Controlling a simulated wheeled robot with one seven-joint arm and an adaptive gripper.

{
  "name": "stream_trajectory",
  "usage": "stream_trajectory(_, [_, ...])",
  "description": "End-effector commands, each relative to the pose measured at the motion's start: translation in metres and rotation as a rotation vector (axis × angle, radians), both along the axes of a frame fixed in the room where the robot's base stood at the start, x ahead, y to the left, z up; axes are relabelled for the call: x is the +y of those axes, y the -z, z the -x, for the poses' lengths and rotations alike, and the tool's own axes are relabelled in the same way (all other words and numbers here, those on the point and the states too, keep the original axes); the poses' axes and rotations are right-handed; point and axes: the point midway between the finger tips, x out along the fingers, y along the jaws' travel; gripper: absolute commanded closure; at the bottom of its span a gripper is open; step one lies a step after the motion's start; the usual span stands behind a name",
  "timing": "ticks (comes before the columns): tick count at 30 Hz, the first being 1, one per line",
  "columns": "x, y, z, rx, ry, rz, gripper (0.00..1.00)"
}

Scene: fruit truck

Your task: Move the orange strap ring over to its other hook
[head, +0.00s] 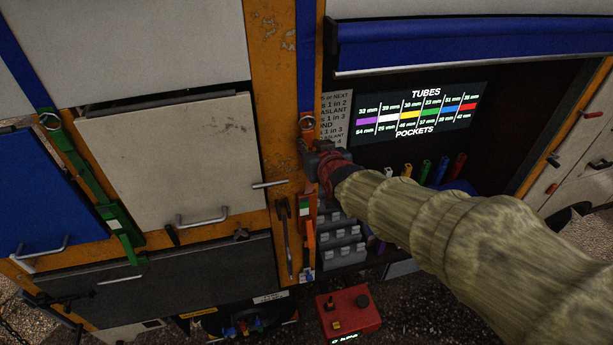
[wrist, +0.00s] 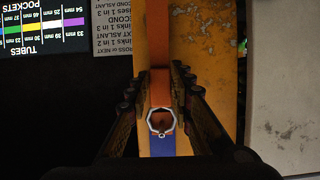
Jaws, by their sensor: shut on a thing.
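The orange strap (head: 306,140) hangs down the orange pillar, below a blue strap (head: 306,60). A pale metal ring (head: 307,122) sits where the two straps meet. The ring also shows in the wrist view (wrist: 153,126), with the orange strap (wrist: 160,85) above it and the blue strap (wrist: 162,147) below. My gripper (head: 321,168) is at the pillar, just below the ring in the head view. Its fingers (wrist: 161,85) lie on both sides of the orange strap and are shut on it near the ring. The exact contact is hidden, and I cannot make out either hook clearly.
A green strap (head: 82,170) with its own ring (head: 49,121) hangs at left, beside a white door (head: 185,150) with a handle. A lever (head: 283,225) hangs on the pillar's lower part. A red control box (head: 348,312) stands below. A tube rack and lit sign (head: 420,112) are at right.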

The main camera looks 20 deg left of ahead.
Motion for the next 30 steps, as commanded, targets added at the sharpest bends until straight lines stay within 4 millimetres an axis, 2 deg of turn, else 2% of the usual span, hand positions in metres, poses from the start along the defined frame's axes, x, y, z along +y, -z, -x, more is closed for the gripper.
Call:
stream_trajectory(14, [0.0001,-0.0011,-0.0002,-0.001,0.000,-0.001,1.00])
stream_trajectory(15, [0.0001,-0.0011,-0.0002,-0.001,0.000,-0.001,0.76])
stream_trajectory(25, [0.0001,-0.0008,-0.0001,-0.001,0.000,-0.001,0.57])
stream_trajectory(30, [0.0001,-0.0007,-0.0001,-0.001,0.000,-0.001,0.56])
